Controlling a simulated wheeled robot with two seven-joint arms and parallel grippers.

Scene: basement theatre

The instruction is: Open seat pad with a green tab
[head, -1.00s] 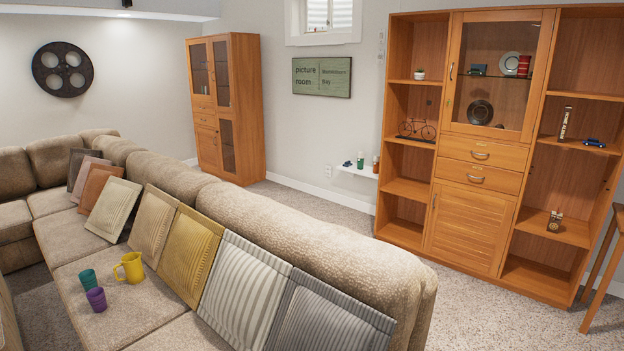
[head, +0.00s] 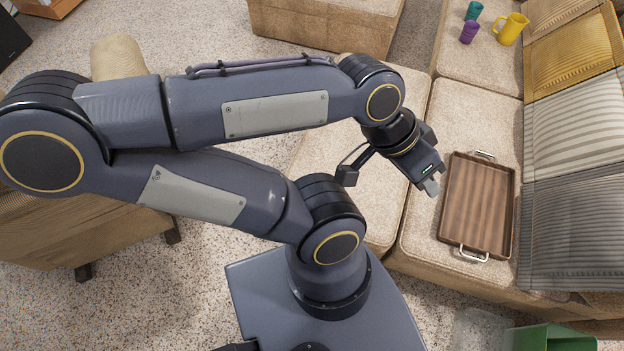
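Beige sofa seat pads show in the head view. One seat pad (head: 455,105) carries a wooden tray, and a pad behind it (head: 450,55) carries cups and a jug. Another beige pad (head: 335,160) is partly covered by my arm. I see no green tab on any pad; parts of them are hidden by my arm and the tray. My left gripper (head: 431,187) is above the tray's pad, just left of the tray, pointing down and right. Its fingers are small and close together, and whether they are open is unclear. My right gripper is out of view.
The wooden tray (head: 478,200) has metal handles. A yellow jug (head: 511,28), a purple cup (head: 468,32) and a teal cup (head: 473,11) stand at the back. Striped back cushions (head: 570,130) line the right. A green container (head: 555,338) is at the bottom right. A beige ottoman (head: 325,25) is at the top.

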